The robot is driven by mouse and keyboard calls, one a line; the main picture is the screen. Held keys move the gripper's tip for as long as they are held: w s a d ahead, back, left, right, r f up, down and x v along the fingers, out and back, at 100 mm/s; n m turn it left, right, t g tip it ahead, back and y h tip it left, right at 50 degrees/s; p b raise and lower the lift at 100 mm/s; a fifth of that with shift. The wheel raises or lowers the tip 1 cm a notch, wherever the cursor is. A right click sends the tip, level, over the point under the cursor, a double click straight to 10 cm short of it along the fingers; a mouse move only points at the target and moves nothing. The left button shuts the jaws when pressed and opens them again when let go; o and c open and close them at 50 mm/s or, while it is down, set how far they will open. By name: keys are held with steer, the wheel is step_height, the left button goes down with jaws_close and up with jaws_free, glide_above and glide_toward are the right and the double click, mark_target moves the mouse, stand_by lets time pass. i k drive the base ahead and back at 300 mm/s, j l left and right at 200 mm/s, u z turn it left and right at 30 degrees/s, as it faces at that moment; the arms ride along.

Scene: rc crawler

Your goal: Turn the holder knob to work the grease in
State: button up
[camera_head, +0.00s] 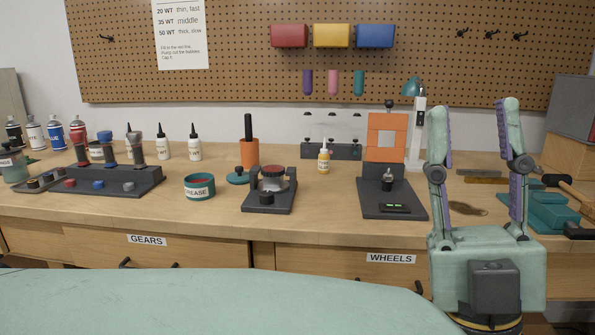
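The holder (285,204) is a dark grey block on the workbench, left of the picture's middle. A round part with a red top and pale rim sits in it. A small black knob (266,198) stands at its front edge. A green tin labelled GREASE (199,191), with red contents, stands just left of the holder. My gripper (474,107) is at the right, pointing up, with its two fingers wide apart and nothing between them. It is well to the right of the holder and nearer the camera, touching nothing on the bench.
An orange-backed stand (391,208) with a small display is between the holder and my gripper. A yellow-labelled bottle (323,161) and an orange cylinder with a black handle (249,152) stand behind the holder. Bench in front of the holder is clear.

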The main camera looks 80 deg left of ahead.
mark_target(267, 197)
steer(key=u, duration=2.9)
